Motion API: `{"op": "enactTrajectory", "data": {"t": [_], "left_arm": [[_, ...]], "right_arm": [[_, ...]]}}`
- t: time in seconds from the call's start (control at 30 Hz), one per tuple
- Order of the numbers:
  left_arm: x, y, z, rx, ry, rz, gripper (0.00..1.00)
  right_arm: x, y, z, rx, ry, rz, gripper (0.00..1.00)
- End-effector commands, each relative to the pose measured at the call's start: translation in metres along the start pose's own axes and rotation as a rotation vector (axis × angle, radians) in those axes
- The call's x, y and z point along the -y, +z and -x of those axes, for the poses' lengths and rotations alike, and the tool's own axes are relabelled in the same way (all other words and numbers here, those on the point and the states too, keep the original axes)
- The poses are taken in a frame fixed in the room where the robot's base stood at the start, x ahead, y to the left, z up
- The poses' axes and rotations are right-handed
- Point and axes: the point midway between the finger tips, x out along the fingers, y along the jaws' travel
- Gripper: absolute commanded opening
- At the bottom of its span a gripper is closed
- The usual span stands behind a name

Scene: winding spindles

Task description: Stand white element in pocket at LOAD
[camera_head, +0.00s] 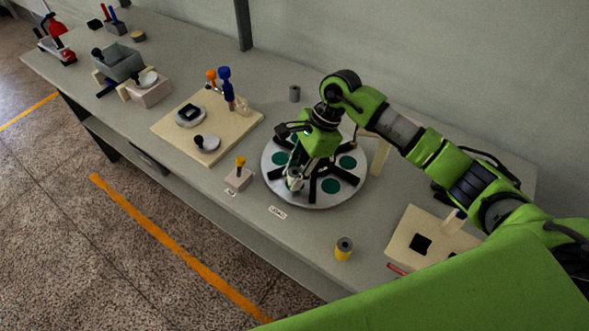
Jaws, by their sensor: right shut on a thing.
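A round grey turntable (340,199) with green round pockets and black spoke-like dividers lies on the bench. A white label (278,213), seemingly reading LOAD, sits on the bench just off its near left edge. My right gripper (297,174) points down over the near left part of the turntable, beside that label. It is shut on the small white element (295,184), which looks upright at the pocket nearest the label. I cannot tell whether its base touches the pocket floor. The gripper hides part of the element and nearby dividers. My left gripper is not in view.
A small block with a yellow-topped peg (239,170) stands left of the turntable. A yellow spool (344,249) stands near the front edge. A beige board (225,142) with fixtures lies left, and a beige plate (421,243) with a black square right. A grey cylinder (294,93) stands behind.

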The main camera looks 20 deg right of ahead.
Motion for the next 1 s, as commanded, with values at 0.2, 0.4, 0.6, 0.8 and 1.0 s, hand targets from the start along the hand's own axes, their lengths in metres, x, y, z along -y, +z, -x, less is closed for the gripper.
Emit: {"op": "enactTrajectory", "data": {"t": [0.2,0.4,0.6,0.8,1.0], "left_arm": [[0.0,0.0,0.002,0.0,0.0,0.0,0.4],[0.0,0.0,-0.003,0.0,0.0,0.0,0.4],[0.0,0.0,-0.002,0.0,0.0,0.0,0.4],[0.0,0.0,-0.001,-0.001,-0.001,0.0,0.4],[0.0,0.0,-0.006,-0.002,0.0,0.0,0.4]], "right_arm": [[0.001,-0.001,-0.003,0.0,-0.002,0.002,0.04],[0.001,-0.003,-0.007,0.0,-0.002,0.001,0.04],[0.0,-0.002,-0.006,0.0,-0.002,0.001,0.32],[0.0,-0.002,-0.005,0.0,-0.001,0.001,0.32],[0.002,-0.003,0.01,-0.002,-0.006,0.001,0.32]]}}
